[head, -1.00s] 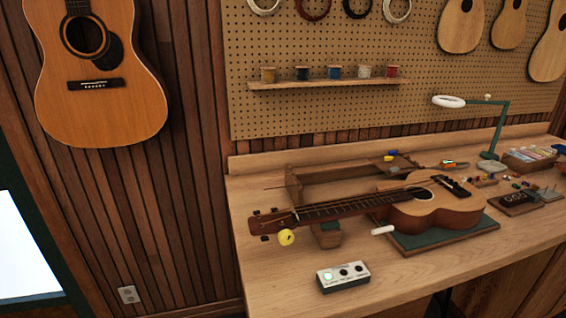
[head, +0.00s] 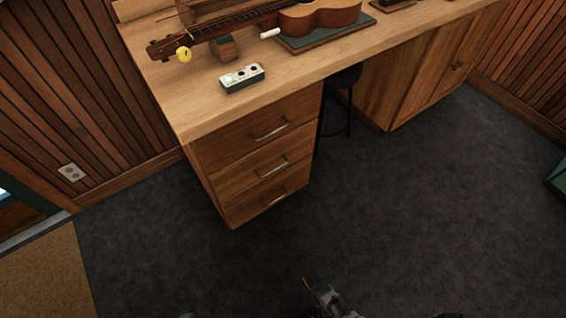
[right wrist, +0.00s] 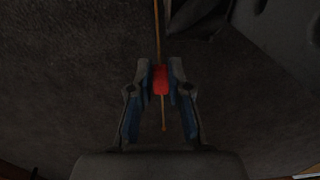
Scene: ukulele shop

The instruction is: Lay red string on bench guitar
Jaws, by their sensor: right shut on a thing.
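The bench guitar (head: 322,16) lies on the workbench at the top of the head view, its body partly cut off by the frame and its headstock to the left. In the right wrist view, my right gripper (right wrist: 160,77) is shut on the red string (right wrist: 160,80), a thin tan strand with a red piece at the fingertips. The strand reaches above and below the jaws, over dark floor. A dark part of my arm (head: 325,297) shows at the bottom of the head view, well below the bench. My left gripper is not clearly seen.
The workbench (head: 190,110) has drawers (head: 265,165) on its near left side. A black stool (head: 340,85) stands under the bench. The grey carpet (head: 420,220) is clear in front.

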